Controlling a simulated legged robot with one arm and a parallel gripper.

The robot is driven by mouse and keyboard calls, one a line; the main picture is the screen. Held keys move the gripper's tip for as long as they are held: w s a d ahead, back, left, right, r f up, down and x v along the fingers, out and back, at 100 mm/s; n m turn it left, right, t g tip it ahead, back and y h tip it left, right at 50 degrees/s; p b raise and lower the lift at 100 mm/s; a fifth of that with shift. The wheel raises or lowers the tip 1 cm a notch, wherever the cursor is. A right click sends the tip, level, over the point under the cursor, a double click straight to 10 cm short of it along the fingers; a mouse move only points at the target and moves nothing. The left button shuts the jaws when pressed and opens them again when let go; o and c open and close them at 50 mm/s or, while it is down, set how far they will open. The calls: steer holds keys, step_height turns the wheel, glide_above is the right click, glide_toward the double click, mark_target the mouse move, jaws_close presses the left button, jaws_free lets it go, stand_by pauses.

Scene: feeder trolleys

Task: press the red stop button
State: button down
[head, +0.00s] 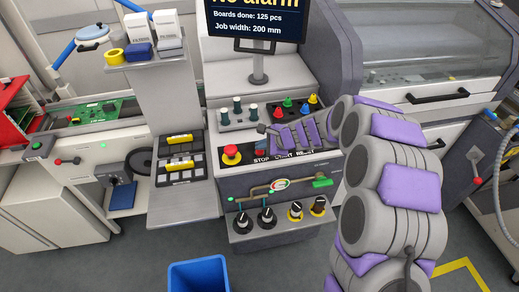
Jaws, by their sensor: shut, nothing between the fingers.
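A control panel (238,163) on the grey console carries the printed words STOP, START and RESET. A small red button (261,153) sits right above the word STOP. Left of it is a larger red mushroom button (231,151) on a yellow collar. My gripper (264,130) is shut and empty, just above and behind the small red button in the picture, seemingly apart from it. The height of the gap is hard to judge. My wrist and arm hide most of the panel above START and RESET.
Grey-topped levers (238,108) and coloured knobs (287,103) stand close behind my gripper. A screen (255,18) hangs above. Black dials (267,217) and a pipe with a green handle (322,182) are below. A blue bin (199,276) stands on the floor.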

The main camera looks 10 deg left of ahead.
mark_target(262, 152)
steer(key=shift+a+r, duration=0.15)
steer(key=shift+r, duration=0.25)
step_height(262, 152, up, 5)
steer(key=p, duration=0.4)
steer(key=shift+p, duration=0.4)
stand_by(0.5)
